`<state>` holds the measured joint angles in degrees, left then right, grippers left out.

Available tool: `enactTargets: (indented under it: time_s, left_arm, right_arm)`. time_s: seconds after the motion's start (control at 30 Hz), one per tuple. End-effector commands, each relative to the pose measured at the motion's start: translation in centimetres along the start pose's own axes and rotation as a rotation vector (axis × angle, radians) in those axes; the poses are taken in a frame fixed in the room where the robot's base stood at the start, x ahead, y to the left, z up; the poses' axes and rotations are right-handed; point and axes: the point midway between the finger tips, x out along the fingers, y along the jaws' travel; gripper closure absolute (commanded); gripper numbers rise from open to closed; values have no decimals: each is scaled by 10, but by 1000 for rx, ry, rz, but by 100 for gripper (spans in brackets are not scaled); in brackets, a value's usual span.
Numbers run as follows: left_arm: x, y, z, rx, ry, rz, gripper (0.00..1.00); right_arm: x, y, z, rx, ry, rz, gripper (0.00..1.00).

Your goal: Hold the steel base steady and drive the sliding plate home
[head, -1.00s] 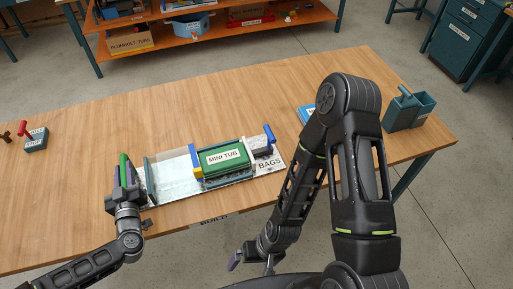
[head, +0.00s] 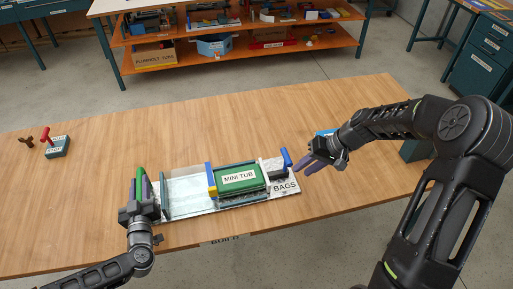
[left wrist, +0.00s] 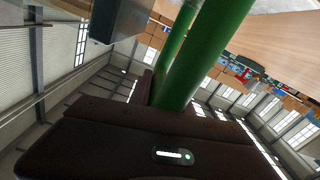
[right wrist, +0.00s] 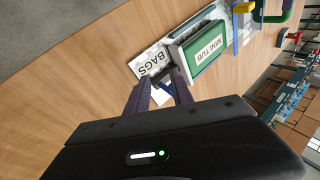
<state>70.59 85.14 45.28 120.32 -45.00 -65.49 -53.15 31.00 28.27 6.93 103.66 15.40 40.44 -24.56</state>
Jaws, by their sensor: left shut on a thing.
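The pale steel base (head: 190,192) lies on the bench with a green tub assembly (head: 240,178) labelled MINI TUB on its right half. A dark block with a blue upright piece (head: 287,157) is at the right end, near the BAGS label; which part is the sliding plate I cannot tell. My left gripper (head: 139,188) is shut on the green handle (head: 138,181) at the base's left end; the handle also fills the left wrist view (left wrist: 190,55). My right gripper (head: 306,160) is open just right of the blue piece; its parted fingers (right wrist: 162,92) show in the right wrist view.
A block with a red lever (head: 57,147) stands at the bench's far left. The bench behind the base is clear.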

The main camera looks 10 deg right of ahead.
Motion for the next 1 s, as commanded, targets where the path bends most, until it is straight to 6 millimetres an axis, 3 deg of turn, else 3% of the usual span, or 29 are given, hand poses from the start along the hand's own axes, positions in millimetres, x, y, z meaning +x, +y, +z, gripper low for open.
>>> enactTargets:
  time_s: [0.03,0.1,0.2,0.3,0.73,1.0]
  left_arm:
    - [0,0,2,-3,-6,0,100]
    - [0,0,2,-3,-6,0,100]
    - [0,0,2,-3,-6,0,100]
    - [0,0,2,-3,-6,0,100]
    - [0,0,2,-3,-5,0,100]
    - [0,0,2,-3,-4,1,100]
  right_arm:
    - [-26,8,-24,-87,39,-1,77]
    - [-54,13,-45,-201,69,0,83]
    - [-84,18,-63,-315,100,7,91]
    - [-99,20,-71,-375,113,12,99]
    - [-100,21,-72,-391,114,13,100]
    - [-75,20,-74,-389,111,11,100]
